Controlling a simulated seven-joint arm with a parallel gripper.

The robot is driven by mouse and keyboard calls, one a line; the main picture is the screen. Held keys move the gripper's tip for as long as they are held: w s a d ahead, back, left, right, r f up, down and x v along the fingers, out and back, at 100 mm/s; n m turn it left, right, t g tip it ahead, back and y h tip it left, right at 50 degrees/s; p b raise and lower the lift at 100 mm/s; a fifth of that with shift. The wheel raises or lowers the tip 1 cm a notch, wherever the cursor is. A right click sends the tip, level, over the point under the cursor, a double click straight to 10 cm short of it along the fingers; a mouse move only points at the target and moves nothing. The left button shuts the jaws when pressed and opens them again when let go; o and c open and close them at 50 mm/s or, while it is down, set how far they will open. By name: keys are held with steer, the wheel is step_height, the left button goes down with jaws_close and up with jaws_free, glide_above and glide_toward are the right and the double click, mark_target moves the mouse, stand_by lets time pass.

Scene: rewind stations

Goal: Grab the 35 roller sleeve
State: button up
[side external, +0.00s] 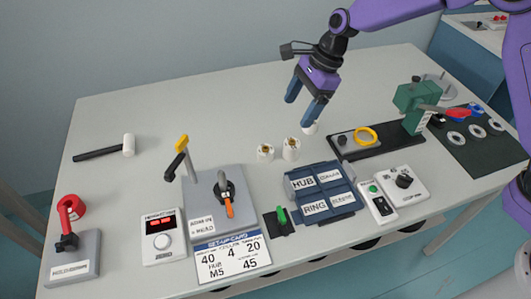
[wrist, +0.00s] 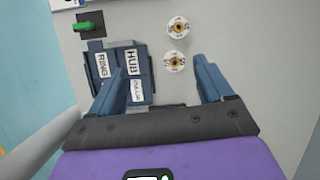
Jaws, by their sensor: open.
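Two short white roller sleeves with brass-coloured centres stand on the table: one (side external: 265,152) at left and a slightly taller one (side external: 291,150) beside it. The wrist view shows two white round tops, an upper one (wrist: 178,27) and a lower one (wrist: 174,62). No size marking is readable, so I cannot tell which is the 35 sleeve. My gripper (side external: 299,110) is open and empty, above the table behind the sleeves. In the wrist view its fingers (wrist: 157,68) are spread wide.
A blue bin labelled HUB and RING (side external: 322,191) stands in front of the sleeves. A green press (side external: 415,105) on a black base with a yellow ring (side external: 367,136) is at right. A grey fixture (side external: 218,195) stands left.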

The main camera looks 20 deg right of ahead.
steer(key=w+f+m, duration=0.2)
steer(key=w+m, duration=0.1)
glide_toward(267, 147)
steer(key=x, duration=1)
steer(key=shift+a+f, duration=0.15)
steer(key=shift+f, duration=0.05)
steer(key=c, duration=1.1)
